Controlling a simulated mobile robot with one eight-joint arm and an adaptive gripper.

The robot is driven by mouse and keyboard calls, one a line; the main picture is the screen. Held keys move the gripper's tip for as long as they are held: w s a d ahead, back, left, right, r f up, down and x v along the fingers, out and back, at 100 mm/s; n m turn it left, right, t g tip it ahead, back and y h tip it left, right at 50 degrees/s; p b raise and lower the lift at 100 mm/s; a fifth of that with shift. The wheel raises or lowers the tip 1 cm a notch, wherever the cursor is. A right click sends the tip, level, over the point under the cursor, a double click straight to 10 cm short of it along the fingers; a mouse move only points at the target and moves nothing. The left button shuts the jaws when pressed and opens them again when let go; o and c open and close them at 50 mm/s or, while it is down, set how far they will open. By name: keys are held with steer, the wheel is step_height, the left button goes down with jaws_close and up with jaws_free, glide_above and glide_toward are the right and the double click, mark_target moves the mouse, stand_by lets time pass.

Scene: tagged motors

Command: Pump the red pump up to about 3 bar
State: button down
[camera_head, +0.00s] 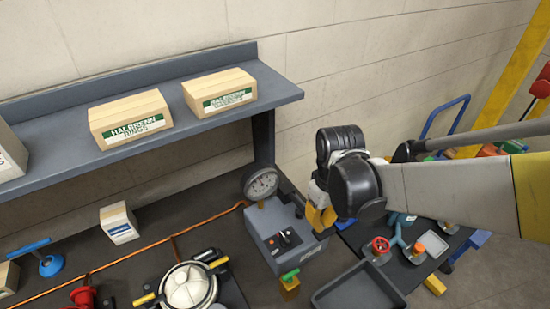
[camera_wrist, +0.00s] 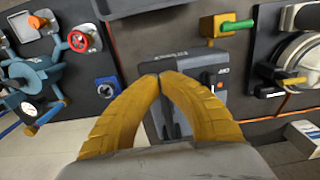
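A red object (camera_head: 83,297) that may be the red pump is cut off by the bottom edge of the head view, so I cannot tell its full shape. A round white-faced gauge (camera_head: 261,183) stands at the back of a grey box (camera_head: 268,228); its reading is too small to tell. My gripper (camera_head: 322,222) is over the right side of this box, far right of the red object. In the wrist view, the yellow fingers of my gripper (camera_wrist: 159,76) meet at their tips in front of the grey box (camera_wrist: 148,52). Nothing shows clearly between them.
A blue T-handled device (camera_head: 48,263) stands at the left. A pot-like vessel (camera_head: 188,287) with yellow handles sits left of the grey box. A shelf (camera_head: 60,170) with cartons overhangs the back. A red handwheel (camera_head: 380,246) and grey tray (camera_head: 358,291) lie to the right.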

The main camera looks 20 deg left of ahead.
steer(key=shift+r+p, duration=2.35)
steer(key=shift+r, duration=0.85)
steer(key=shift+f, duration=0.1)
step_height(320, 180, up, 5)
steer(key=p, duration=0.3)
stand_by(0.3)
stand_by(0.3)
